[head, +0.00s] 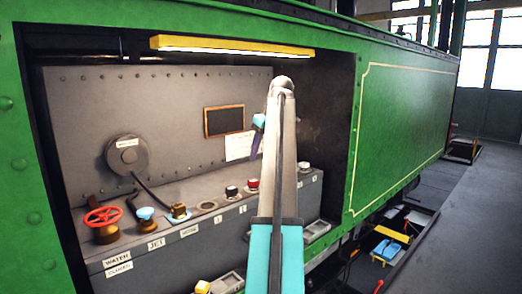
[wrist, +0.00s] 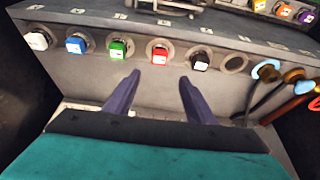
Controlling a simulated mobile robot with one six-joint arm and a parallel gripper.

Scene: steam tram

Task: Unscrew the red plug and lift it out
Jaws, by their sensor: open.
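The red plug (wrist: 158,53) sits in the sloping panel, with a square red head and a pale mark on its face. It also shows in the head view (head: 252,185), just left of my arm. My gripper (wrist: 157,82) is open and empty, its two purple fingers apart. In the wrist view the red plug appears just beyond the fingertips, between their lines, not touched. In the head view my arm hides most of the gripper; part of a purple finger shows above the panel.
In the wrist view, a green plug (wrist: 119,48) and a black plug (wrist: 200,58) flank the red one. An empty socket (wrist: 235,63) lies farther right. In the head view, a red handwheel (head: 103,217) and a blue-topped valve (head: 145,214) stand at the left.

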